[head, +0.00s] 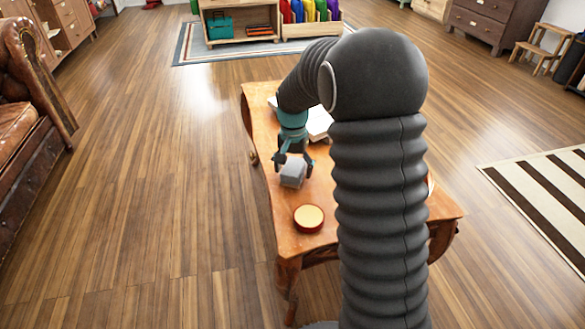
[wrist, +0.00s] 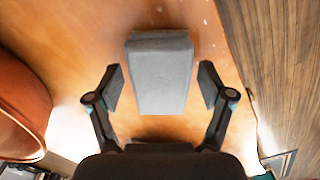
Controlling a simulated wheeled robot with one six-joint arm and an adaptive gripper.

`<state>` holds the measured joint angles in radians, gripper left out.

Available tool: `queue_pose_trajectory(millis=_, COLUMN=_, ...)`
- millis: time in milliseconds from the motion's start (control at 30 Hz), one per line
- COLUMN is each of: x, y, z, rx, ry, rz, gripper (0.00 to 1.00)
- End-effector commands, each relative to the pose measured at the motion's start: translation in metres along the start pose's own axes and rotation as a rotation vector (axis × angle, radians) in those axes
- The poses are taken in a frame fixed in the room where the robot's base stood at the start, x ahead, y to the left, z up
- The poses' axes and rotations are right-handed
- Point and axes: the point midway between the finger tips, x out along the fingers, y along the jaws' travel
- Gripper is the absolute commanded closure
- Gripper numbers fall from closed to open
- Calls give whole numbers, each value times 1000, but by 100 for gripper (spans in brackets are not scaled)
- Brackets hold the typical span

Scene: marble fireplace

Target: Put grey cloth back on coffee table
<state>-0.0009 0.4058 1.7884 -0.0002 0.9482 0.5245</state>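The grey cloth (head: 293,173) is a folded, block-like bundle at the left part of the wooden coffee table (head: 262,130). In the wrist view the grey cloth (wrist: 162,75) lies between my two finger pads, with a gap on each side. My gripper (head: 293,162) is open, just above and around the cloth in the head view. The wrist view also shows my gripper (wrist: 160,88) with its fingers spread and not touching the cloth. The cloth appears to rest on the table top (wrist: 90,40), though its underside is hidden.
A round red-rimmed container (head: 309,217) stands on the table nearer me, and it shows large at the left of the wrist view (wrist: 20,105). White, open-book-like pages (head: 319,122) lie behind my arm. My arm hides much of the table's right side. Floor left of the table is clear.

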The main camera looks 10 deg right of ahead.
Motion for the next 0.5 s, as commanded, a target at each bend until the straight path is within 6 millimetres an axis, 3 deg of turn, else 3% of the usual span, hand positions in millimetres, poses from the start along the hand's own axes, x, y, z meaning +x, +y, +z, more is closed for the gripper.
queue_pose_trajectory(millis=333, x=-1, y=0, z=0, rx=0, ry=0, rz=0, gripper=9)
queue_pose_trajectory(millis=500, x=-15, y=0, z=-1, rx=0, ry=3, rz=-2, gripper=9)
